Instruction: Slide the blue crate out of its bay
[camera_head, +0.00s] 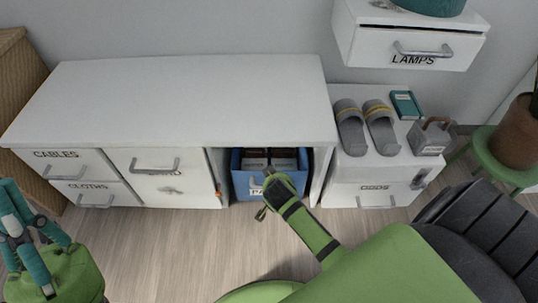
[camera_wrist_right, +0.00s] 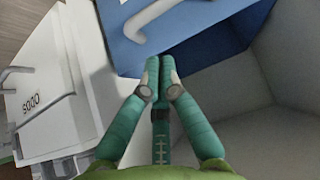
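The blue crate (camera_head: 241,184) sits in the open bay of the white desk, with dark boxes in it. Its label is partly covered by my right gripper. The right wrist view shows the crate's blue front (camera_wrist_right: 188,28) and its pale grey handle (camera_wrist_right: 139,32). My right gripper (camera_wrist_right: 160,62) has its teal fingers together, with nothing visible between them. The tips are close to the crate's front, beside the handle; whether they touch is unclear. In the head view my right gripper (camera_head: 268,190) is in front of the crate. My left gripper (camera_head: 14,195) looks shut, away at the left.
Left of the bay are a cabinet door (camera_head: 152,180) and drawers (camera_head: 78,182). At right, a low white cabinet (camera_head: 360,173) holds slippers (camera_head: 366,128), a teal book (camera_head: 405,105) and a grey caddy (camera_head: 430,138). The LAMPS drawer (camera_head: 415,45) hangs above. The floor (camera_head: 165,245) in front is free.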

